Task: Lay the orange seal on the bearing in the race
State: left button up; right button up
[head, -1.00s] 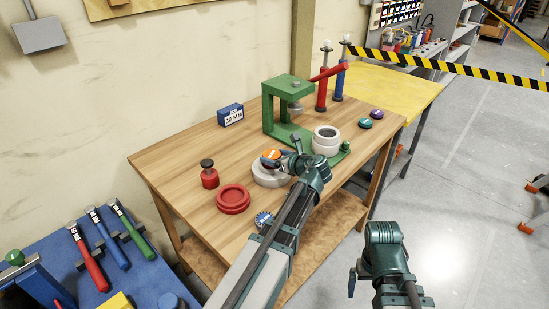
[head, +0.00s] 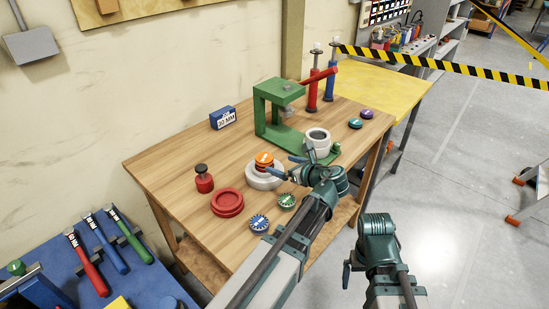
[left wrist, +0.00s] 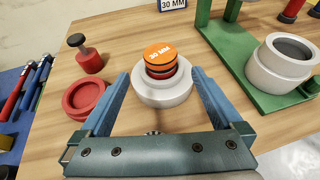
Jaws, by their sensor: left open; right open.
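The orange seal (head: 264,158), marked 30 MM, lies on top of a short stack with dark and red bands, standing in the pale race (head: 262,181) on the wooden bench. In the left wrist view the seal (left wrist: 160,53) looks about level, above the race (left wrist: 163,93). The bearing is mostly hidden under the seal; I cannot tell its edges from the bands. My left gripper (head: 293,168) is open and empty, just right of the stack, its fingers (left wrist: 160,82) apart from the seal. My right gripper (head: 347,274) is open and empty, off the bench's front side.
A green press (head: 268,115) stands behind, with a pale cup (head: 317,138) on its base. A red dish (head: 228,202), a red-and-black stamp (head: 204,180), a blue disc (head: 259,223) and a green disc (head: 287,201) lie nearby. The bench's left end is clear.

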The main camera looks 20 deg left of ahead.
aim_at(267, 159)
pick_arm(q)
jog(key=shift+v, duration=1.15)
jog(key=shift+f, duration=0.1)
jog(key=b+x, duration=0.4)
jog(key=x, duration=0.7)
jog(key=shift+w+a+f, duration=0.1)
jog(key=shift+w+f, duration=0.05)
jog(key=shift+w+a+f+b, duration=0.15)
jog(key=shift+a+f+b, duration=0.15)
jog(key=shift+r, duration=0.25)
